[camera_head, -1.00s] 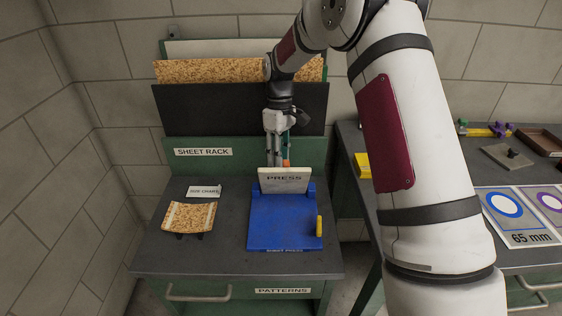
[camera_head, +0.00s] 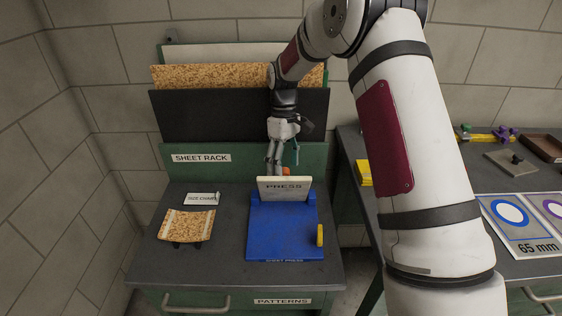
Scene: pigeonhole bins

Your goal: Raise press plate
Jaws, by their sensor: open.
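The press plate (camera_head: 284,190) is a white upright panel marked PRESS, standing at the back edge of the blue sheet press (camera_head: 284,230). The press has a yellow piece (camera_head: 320,235) on its right side. My gripper (camera_head: 274,168) points down just behind the top edge of the plate. It is open, and its fingertips are partly hidden by the plate. I cannot tell whether they touch it. An orange thing beside the fingers is only partly visible.
The sheet rack (camera_head: 200,158) with black, cork and white sheets stands behind my gripper. A cork piece (camera_head: 187,225) and the size chart card (camera_head: 202,199) lie left of the press. A yellow block (camera_head: 364,173) is on the right table.

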